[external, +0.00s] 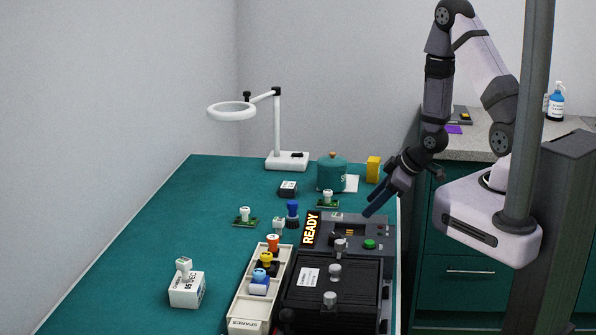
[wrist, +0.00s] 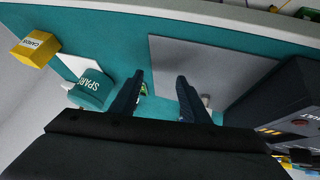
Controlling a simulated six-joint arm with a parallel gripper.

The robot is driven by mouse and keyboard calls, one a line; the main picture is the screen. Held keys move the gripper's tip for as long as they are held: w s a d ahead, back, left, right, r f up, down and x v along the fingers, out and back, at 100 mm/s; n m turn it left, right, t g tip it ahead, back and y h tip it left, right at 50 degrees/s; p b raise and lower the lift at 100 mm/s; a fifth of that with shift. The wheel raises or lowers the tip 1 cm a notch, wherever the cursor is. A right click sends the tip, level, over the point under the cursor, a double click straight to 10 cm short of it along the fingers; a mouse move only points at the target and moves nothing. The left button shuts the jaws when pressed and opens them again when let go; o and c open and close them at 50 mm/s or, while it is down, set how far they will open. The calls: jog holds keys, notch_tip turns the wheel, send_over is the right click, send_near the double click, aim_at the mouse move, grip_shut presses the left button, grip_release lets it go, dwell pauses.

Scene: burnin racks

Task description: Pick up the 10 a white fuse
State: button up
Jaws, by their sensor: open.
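Several small white-topped pieces stand on the teal bench in the external view: one on a green board (external: 245,214), one on another green board (external: 328,198), one beside the blue-topped piece (external: 278,226) and one on a white dated box (external: 183,265). Their ratings are too small to read, so I cannot tell which is the 10 A white fuse. My gripper (external: 371,210) is at the bench's right side, by the dark panel's back edge. In the wrist view my gripper (wrist: 160,80) is open, with nothing between its fingers. A small pale piece (wrist: 206,100) shows beside the right finger.
A long white spares tray (external: 241,310) holds orange, yellow and blue pieces. Right of it are a lit READY sign (external: 310,229) and a black ribbed rack (external: 345,290). A teal pot (external: 331,174), yellow box (external: 373,169) and magnifier lamp (external: 277,130) stand behind. The bench's left side is mostly clear.

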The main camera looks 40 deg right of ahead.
aim_at(340, 215)
jog(key=a+r+y+p, duration=0.1)
jog(key=a+r+n+t+y+p, duration=0.1)
jog(key=a, duration=0.1)
jog(key=a+r+y+p, duration=0.1)
jog(key=a, duration=0.1)
jog(key=shift+s+a+n+t, duration=0.1)
jog(key=shift+a+n+t, duration=0.05)
jog(key=shift+n+t, duration=0.25)
jog(key=shift+s+a+r+t+y, duration=0.15)
jog(key=shift+s+a+t+y, duration=0.25)
jog(key=shift+s+a+y, duration=0.5)
jog(key=shift+s+a+f+m+y, duration=0.3)
jog(key=shift+s+a+f+m, duration=0.2)
jog(key=shift+s+f+m, duration=0.15)
jog(key=shift+s+a+m+t+y+b, duration=0.15)
jog(key=shift+s+m+t+y+b, duration=0.15)
jog(key=shift+s+m+t, duration=0.3)
jog(key=shift+f, duration=0.1)
jog(key=shift+b+x, duration=0.95)
jog(key=shift+x, duration=0.25)
jog(key=shift+w+a+p, duration=0.15)
jog(key=shift+a+p, duration=0.15)
jog(key=shift+p, duration=0.05)
jog(key=shift+p+x, duration=0.3)
jog(key=shift+x, duration=0.65)
jog(key=shift+d+f, duration=0.1)
jog(key=shift+f, duration=0.05)
